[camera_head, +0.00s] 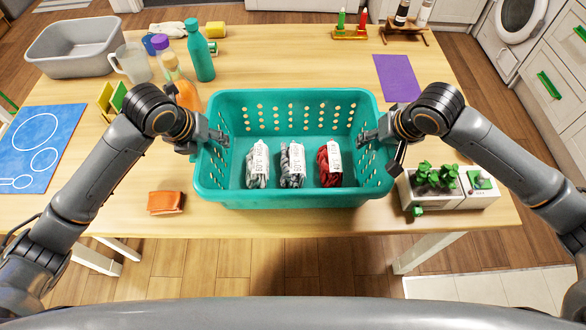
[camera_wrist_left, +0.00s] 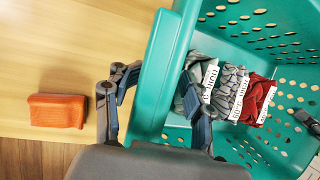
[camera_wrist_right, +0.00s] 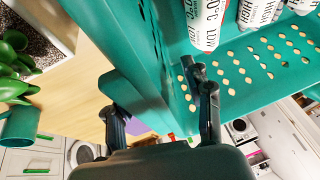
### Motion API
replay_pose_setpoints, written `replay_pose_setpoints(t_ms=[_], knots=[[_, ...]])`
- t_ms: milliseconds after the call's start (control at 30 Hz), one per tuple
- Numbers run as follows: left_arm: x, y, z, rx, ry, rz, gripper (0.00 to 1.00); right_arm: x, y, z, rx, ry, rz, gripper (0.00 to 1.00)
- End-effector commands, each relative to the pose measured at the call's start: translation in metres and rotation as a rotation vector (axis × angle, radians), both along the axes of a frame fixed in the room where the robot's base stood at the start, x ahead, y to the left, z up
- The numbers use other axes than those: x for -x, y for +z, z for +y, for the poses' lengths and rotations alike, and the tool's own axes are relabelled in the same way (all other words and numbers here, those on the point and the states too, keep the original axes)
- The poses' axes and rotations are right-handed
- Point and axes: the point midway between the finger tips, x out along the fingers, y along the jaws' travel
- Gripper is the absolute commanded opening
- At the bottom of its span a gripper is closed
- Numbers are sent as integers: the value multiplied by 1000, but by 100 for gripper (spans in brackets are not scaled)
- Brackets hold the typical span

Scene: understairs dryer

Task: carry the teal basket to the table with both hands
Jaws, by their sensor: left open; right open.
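The teal basket (camera_head: 290,197) is at the table's front edge and holds three labelled bundles: two grey-patterned ones (camera_head: 258,165) (camera_head: 292,165) and a red one (camera_head: 329,163). My left gripper (camera_head: 215,138) is at the basket's left rim, open. In the left wrist view its fingers (camera_wrist_left: 155,108) straddle the basket's wall (camera_wrist_left: 163,75), one outside and one inside. My right gripper (camera_head: 372,137) is at the right rim, open. In the right wrist view its fingers (camera_wrist_right: 160,108) straddle the wall (camera_wrist_right: 132,65) likewise. Whether the basket's underside touches the table is hidden.
The wooden table (camera_head: 345,75) holds a grey tub (camera_head: 78,50), teal bottle (camera_head: 198,52), pitcher (camera_head: 132,64) and orange-brown wallet-like item (camera_head: 166,202). A planter box (camera_head: 450,190) stands close right of the basket. A purple mat (camera_head: 398,78) lies behind right. The table's middle back is clear.

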Motion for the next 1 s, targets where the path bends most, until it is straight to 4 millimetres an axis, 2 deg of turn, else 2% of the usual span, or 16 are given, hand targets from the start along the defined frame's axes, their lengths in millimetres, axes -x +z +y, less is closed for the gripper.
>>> replay_pose_setpoints(t_ms=[167,400,600,833,1000], knots=[[5,17,4,-2,1,-6,50,0,0,-1,2,-3,0,50],[25,64,12,-1,-1,-7,50,-1,0,-2,3,-4,0,50],[39,95,16,0,-2,-5,50,-1,0,-2,4,-4,0,50],[46,109,18,1,-2,-2,50,0,3,-3,3,-4,-1,50],[46,109,18,2,-3,-2,50,9,25,-7,4,-4,-5,50]])
